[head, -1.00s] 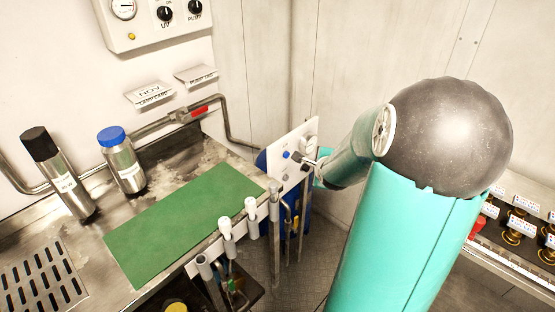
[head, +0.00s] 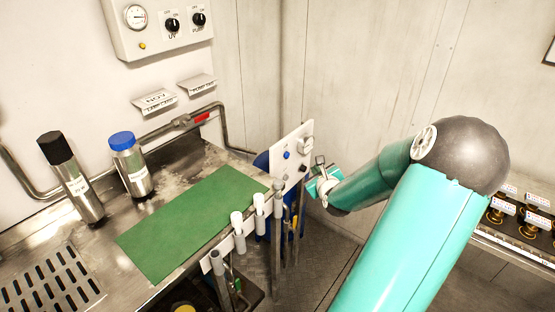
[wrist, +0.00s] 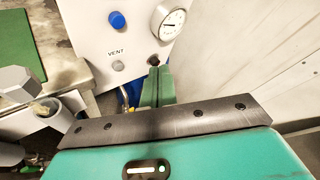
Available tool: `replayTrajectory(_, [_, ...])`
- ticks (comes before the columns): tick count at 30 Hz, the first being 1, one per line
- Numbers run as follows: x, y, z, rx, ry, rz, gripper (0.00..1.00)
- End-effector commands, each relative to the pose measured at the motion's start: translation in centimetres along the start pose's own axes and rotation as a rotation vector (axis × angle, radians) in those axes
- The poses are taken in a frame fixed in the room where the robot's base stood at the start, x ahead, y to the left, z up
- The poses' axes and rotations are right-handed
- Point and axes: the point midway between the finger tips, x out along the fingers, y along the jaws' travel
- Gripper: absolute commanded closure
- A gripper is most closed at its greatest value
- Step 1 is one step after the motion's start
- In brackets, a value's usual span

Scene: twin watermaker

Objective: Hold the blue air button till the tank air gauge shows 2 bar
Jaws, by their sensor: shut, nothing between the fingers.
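The blue air button (wrist: 117,20) sits on a white panel (wrist: 90,32), left of the round air gauge (wrist: 169,23). The gauge has a white face; its reading is too small to tell. Below the blue button are the word VENT and a grey button (wrist: 118,65). In the head view the blue button (head: 287,155) and the panel (head: 281,143) stand at the counter's right end. My gripper (wrist: 155,72) is shut and empty, below and right of the blue button and apart from it. In the head view my gripper (head: 318,165) is just right of the panel.
A green mat (head: 190,220), a blue-capped bottle (head: 131,165) and a black-capped bottle (head: 75,185) are on the counter. White holders (head: 238,222) with hanging tools line its front edge. A rack of small labelled items (head: 520,215) stands at the right.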

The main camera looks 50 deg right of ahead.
Motion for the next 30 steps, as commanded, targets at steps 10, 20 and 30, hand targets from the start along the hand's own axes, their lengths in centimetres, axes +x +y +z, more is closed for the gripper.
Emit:
replayTrajectory(10, [0.2,-1.2,-0.5,0.037,-0.008,-0.018,1.0])
replayTrajectory(20, [1.1,-0.4,0.2,0.034,-0.01,-0.014,1.0])
replayTrajectory(30, [4.1,2.0,2.8,0.034,-0.011,-0.012,1.0])
